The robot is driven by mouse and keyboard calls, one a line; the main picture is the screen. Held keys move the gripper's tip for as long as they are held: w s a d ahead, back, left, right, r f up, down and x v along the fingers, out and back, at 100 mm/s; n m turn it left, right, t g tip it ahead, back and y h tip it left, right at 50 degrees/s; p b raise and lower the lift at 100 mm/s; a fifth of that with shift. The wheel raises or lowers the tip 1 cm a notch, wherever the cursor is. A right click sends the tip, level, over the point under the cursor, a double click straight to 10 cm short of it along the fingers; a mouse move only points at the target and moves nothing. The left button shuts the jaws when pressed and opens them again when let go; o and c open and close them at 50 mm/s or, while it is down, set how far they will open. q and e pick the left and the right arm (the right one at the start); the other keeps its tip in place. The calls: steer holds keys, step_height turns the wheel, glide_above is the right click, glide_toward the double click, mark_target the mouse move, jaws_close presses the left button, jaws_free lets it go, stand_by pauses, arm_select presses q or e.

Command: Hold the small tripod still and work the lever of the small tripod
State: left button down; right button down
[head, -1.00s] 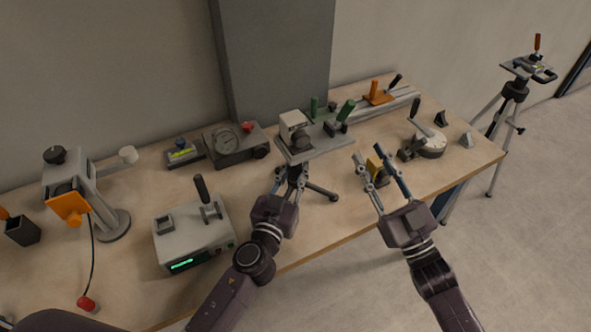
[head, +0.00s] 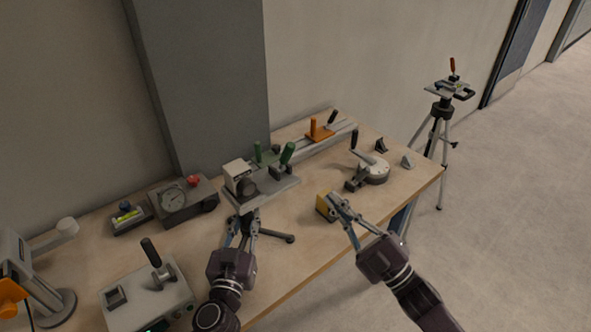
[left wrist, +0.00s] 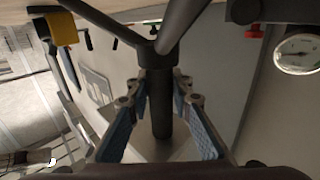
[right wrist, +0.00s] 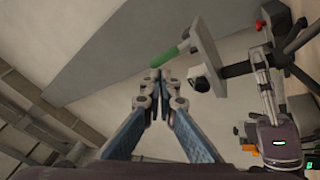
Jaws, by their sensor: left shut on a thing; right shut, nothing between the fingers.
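The small tripod stands on the wooden bench in the head view, its grey top plate (head: 270,194) carrying a pale box and a dark knob. Its green-handled lever (head: 287,153) stands tilted at the plate's far right end; the lever's green handle also shows in the right wrist view (right wrist: 165,57). My left gripper (head: 243,232) is shut on the tripod's dark post (left wrist: 161,105), below where the legs branch in the left wrist view. My right gripper (head: 338,202) is shut and empty, right of the tripod and apart from the lever; its fingertips meet in the right wrist view (right wrist: 159,76).
A yellow block (head: 323,204) stands close behind my right fingertips. A round dial device (head: 373,171) and a rail with an orange carriage (head: 320,131) lie farther back. A gauge box (head: 184,202) is left of the tripod. A taller tripod (head: 443,110) stands beyond the bench.

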mark_target(285, 158)
steer(key=d+n, duration=0.1)
steer(key=n, duration=0.2)
steer(key=f+n+g+y, duration=0.1)
steer(key=n, duration=0.2)
steer(key=s+d+n+g, duration=0.1)
steer(key=n, duration=0.2)
steer(key=shift+d+f+y, duration=0.2)
steer(key=shift+d+y, duration=0.1)
steer(key=x, duration=1.4)
